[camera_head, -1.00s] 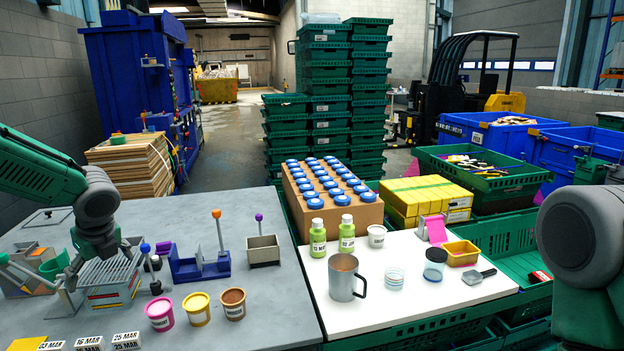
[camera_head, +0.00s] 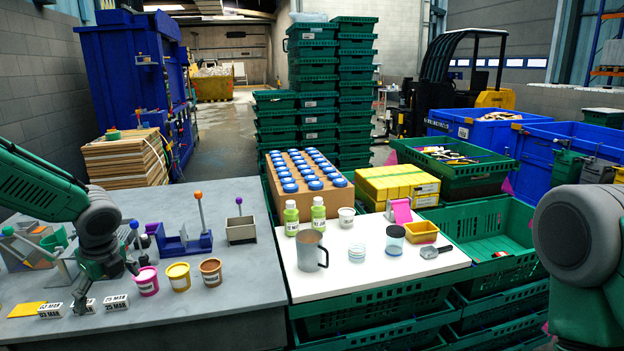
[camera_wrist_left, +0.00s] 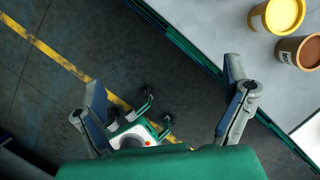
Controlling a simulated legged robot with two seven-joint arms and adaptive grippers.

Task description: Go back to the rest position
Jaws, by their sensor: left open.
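My left gripper (camera_head: 103,285) hangs from the left arm over the front left of the grey table (camera_head: 240,277). In the left wrist view my left gripper (camera_wrist_left: 164,72) is open, with its fingers wide apart and nothing held between them. That view shows dark floor behind the fingers, and the table edge with a yellow pot (camera_wrist_left: 283,14) and a brown pot (camera_wrist_left: 301,51) at upper right. In the head view my left gripper is left of the pink pot (camera_head: 147,281) and by the date cards (camera_head: 84,306). My right arm shows at the right edge; its gripper is out of view.
A white board (camera_head: 345,278) holds a grey mug (camera_head: 311,251), two green bottles (camera_head: 318,216) and small containers. A blue lever device (camera_head: 184,243) stands behind the pots. Green crates (camera_head: 356,90) stack behind. Grey tabletop right of the pots is bare.

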